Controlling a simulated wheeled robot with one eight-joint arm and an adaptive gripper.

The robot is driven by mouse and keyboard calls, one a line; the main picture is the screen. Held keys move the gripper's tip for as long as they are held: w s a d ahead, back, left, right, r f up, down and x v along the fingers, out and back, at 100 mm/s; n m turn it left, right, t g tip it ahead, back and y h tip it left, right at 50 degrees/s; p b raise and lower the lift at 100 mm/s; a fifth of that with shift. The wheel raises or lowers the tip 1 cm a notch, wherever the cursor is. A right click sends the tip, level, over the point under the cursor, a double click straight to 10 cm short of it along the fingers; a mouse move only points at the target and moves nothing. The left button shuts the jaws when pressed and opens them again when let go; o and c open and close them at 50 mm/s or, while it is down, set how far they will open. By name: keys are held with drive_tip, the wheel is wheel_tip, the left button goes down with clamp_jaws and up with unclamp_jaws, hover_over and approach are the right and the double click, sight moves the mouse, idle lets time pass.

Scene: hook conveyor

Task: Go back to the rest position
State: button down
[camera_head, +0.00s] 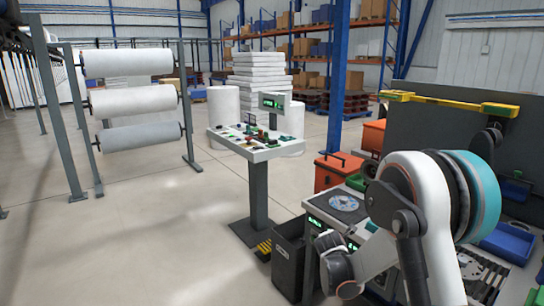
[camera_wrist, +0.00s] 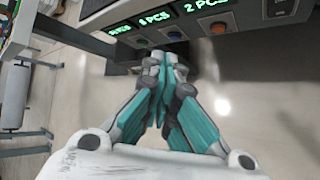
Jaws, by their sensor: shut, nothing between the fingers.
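My gripper (camera_wrist: 157,75) shows in the wrist view with its teal and grey fingers brought together, and nothing shows between the tips. It hangs over bare floor, in front of a dark panel (camera_wrist: 150,45) with green lit displays and coloured buttons. In the head view my arm fills the right side, bent, with a white and teal joint near the camera. I cannot make out the fingertips in that view.
A control stand (camera_head: 262,142) with small parts on top stands mid-picture. A dark bin (camera_head: 289,262) is beside the grey workstation (camera_head: 340,215). An orange box (camera_head: 333,170) sits behind it. Rolls on a rack (camera_head: 132,103) stand at left. The floor (camera_head: 150,235) at lower left is clear.

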drive_tip(key=s+r+m+g+y, duration=0.1)
drive_tip(key=s+r+m+g, duration=0.1)
drive_tip(key=s+r+m, duration=1.25)
drive_tip(key=s+a+r+m+g+y, duration=0.1)
drive_tip(key=s+m, duration=0.5)
drive_tip(key=s, duration=2.4)
wheel_tip(320, 180, up, 2)
drive_tip(key=shift+r+y, duration=0.2)
drive_tip(key=shift+y, duration=0.3)
drive_tip(key=shift+m, duration=0.25)
